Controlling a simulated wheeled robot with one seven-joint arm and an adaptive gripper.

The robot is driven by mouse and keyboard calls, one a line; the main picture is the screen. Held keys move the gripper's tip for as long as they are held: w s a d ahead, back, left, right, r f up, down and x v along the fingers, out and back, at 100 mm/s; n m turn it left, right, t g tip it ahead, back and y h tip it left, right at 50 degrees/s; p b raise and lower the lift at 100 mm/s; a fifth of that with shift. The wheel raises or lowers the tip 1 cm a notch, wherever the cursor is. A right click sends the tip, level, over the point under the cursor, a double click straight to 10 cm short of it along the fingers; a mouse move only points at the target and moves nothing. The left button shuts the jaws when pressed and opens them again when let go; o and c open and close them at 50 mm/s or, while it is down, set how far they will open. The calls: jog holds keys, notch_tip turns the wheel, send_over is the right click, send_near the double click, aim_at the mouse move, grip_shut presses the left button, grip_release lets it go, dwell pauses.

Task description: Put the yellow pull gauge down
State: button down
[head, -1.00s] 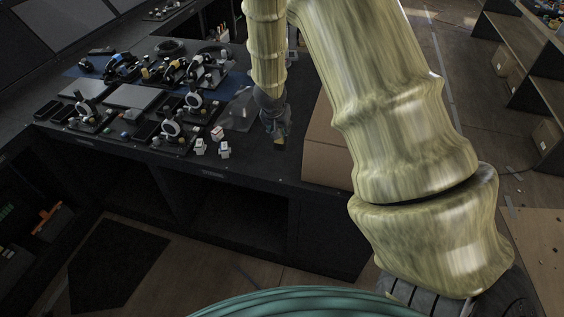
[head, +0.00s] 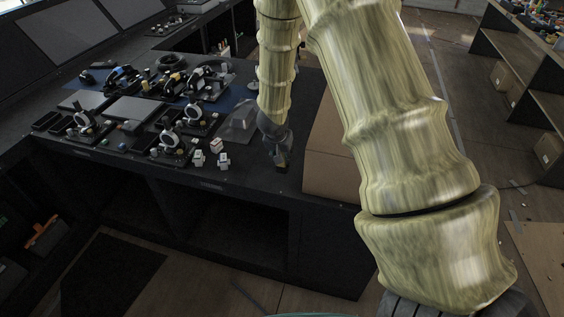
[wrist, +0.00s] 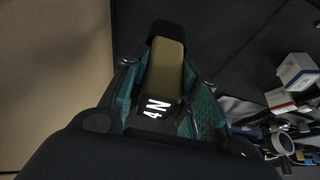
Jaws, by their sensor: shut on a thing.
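The yellow pull gauge (wrist: 165,70) is between the fingers of my gripper (wrist: 163,85) in the wrist view. Its body looks dull yellow with a dark far end, and a dark near part carries the white marking "4 N". My gripper is shut on it. In the head view my gripper (head: 280,157) points down over the right part of the dark console top (head: 255,178), close to its front edge. The gauge is mostly hidden there. I cannot tell whether it touches the surface.
A cardboard box (head: 330,165) stands just right of my gripper. Small white boxes (head: 216,146) sit to its left, also in the wrist view (wrist: 297,72). Further left are several dial instruments (head: 172,137) and a flat grey panel (head: 134,108).

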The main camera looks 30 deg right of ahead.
jog(key=f, duration=0.3)
jog(key=shift+d, duration=0.2)
jog(key=shift+a, duration=0.1)
jog(key=shift+f, duration=0.1)
jog(key=c, duration=1.1)
grip_release()
